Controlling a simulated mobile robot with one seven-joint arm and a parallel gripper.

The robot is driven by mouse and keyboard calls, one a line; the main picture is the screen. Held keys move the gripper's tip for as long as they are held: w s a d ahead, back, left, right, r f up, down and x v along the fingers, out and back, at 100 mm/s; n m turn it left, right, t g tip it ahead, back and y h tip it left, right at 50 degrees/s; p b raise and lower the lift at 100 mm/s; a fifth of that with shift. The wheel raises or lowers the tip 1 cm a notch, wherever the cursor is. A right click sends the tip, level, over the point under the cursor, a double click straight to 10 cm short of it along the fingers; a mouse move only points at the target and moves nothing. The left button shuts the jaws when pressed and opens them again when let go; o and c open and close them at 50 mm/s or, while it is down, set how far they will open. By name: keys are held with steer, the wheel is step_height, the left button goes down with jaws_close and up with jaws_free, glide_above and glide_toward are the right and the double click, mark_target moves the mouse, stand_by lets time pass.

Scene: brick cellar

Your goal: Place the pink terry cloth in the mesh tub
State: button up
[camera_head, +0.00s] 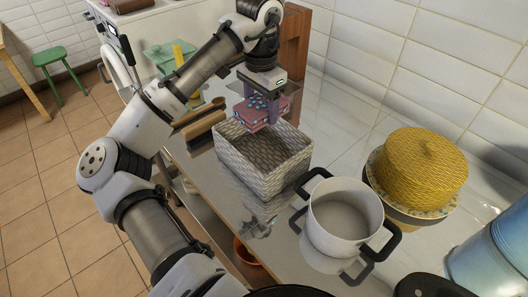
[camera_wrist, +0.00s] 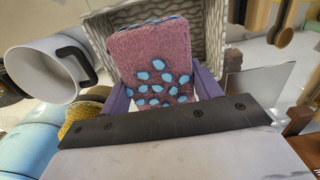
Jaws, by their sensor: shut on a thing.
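The pink terry cloth (camera_head: 262,111) is a folded pad with light blue spots. It also shows large in the wrist view (camera_wrist: 150,50). My gripper (camera_head: 265,107) is shut on it, with a purple finger on each side of the cloth in the wrist view (camera_wrist: 155,80). The mesh tub (camera_head: 280,182) is a grey-white woven, rectangular, open-topped box on the counter; its rim also shows behind the cloth in the wrist view (camera_wrist: 210,30). The cloth is held above the tub's far edge in the head view. The part of the tub floor that shows looks empty.
A white pot (camera_head: 343,215) with black handles stands close to the tub's right. A yellow woven dome (camera_head: 418,165) sits on a plate farther right. Wooden-backed brushes (camera_head: 202,125) lie left of the tub. A blue container (camera_head: 490,250) stands at the lower right.

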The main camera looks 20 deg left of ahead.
mark_target(262, 161)
step_height(262, 161, down, 16)
steer(key=shift+p, duration=0.9)
steer(key=shift+f, duration=0.1)
steer(key=o, duration=0.4)
steer(key=shift+f, duration=0.1)
steer(key=o, duration=0.5)
step_height(262, 161, up, 12)
steer(key=shift+r+b, duration=0.25)
steer(key=shift+b, duration=0.85)
